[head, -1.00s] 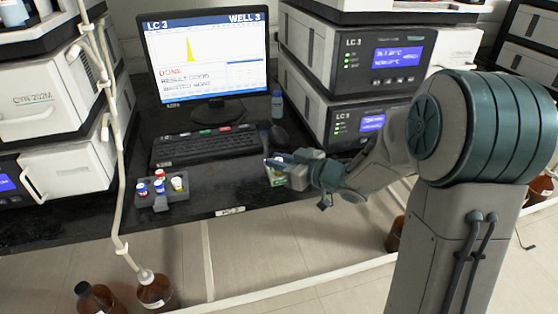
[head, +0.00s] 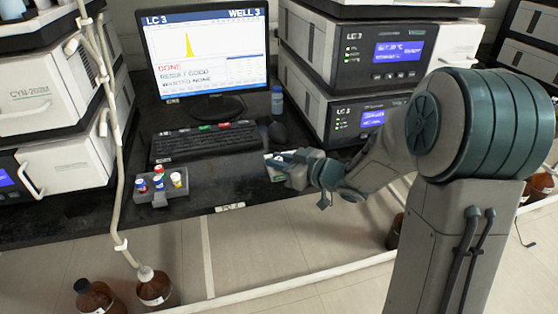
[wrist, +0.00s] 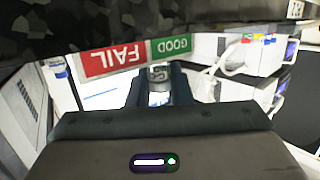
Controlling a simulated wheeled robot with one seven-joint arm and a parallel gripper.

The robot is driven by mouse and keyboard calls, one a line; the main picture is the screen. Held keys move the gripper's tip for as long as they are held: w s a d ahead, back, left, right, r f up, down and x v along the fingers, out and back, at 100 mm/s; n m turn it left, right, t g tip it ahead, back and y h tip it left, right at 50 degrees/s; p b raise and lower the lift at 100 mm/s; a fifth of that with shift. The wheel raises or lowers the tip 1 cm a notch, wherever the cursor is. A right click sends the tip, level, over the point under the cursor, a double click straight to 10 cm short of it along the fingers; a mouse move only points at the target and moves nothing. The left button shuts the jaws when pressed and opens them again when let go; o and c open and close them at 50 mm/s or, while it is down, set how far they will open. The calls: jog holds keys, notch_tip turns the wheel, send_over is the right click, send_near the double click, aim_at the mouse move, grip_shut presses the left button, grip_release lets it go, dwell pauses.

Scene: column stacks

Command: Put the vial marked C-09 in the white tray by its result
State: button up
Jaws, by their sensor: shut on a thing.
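My gripper (wrist: 160,82) is shut on a small vial (wrist: 159,86) with a grey end and a pale label; its marking is too small to read. In the wrist view, a red FAIL label (wrist: 111,59) and a green GOOD label (wrist: 172,48) stand just beyond the fingers, upside down. In the head view my gripper (head: 276,166) is low over the bench, right of the keyboard, and hides the vial. The monitor (head: 206,52) reads LC 3, WELL 3, DONE, RESULT GOOD.
A grey rack (head: 158,198) with several colour-capped vials stands at the front left of the bench. The keyboard (head: 203,142) lies below the monitor, and a small bottle (head: 277,101) stands right of it. LC 3 instruments (head: 370,50) are stacked behind my arm.

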jog(key=o, duration=0.8)
jog(key=shift+o, duration=0.2)
jog(key=p+v, duration=0.3)
jog(key=v, duration=1.1)
jog(key=w+d+r+m+t+h+p, duration=0.2)
jog(key=d+r+m+h+p, duration=0.5)
jog(key=d+r+h+p, duration=0.45)
jog(key=s+a+r+m+g+p, duration=0.2)
jog(key=s+a+r+g+p, duration=0.1)
jog(key=s, duration=0.6)
jog(key=s+a+r+m+g+h+p, duration=0.1)
jog(key=s+a+r+m+g+p, duration=0.1)
jog(key=s, duration=0.8)
jog(key=a+r+g+p, duration=0.1)
jog(key=a+g, duration=0.1)
jog(key=g, duration=0.1)
jog(key=shift+r, duration=0.4)
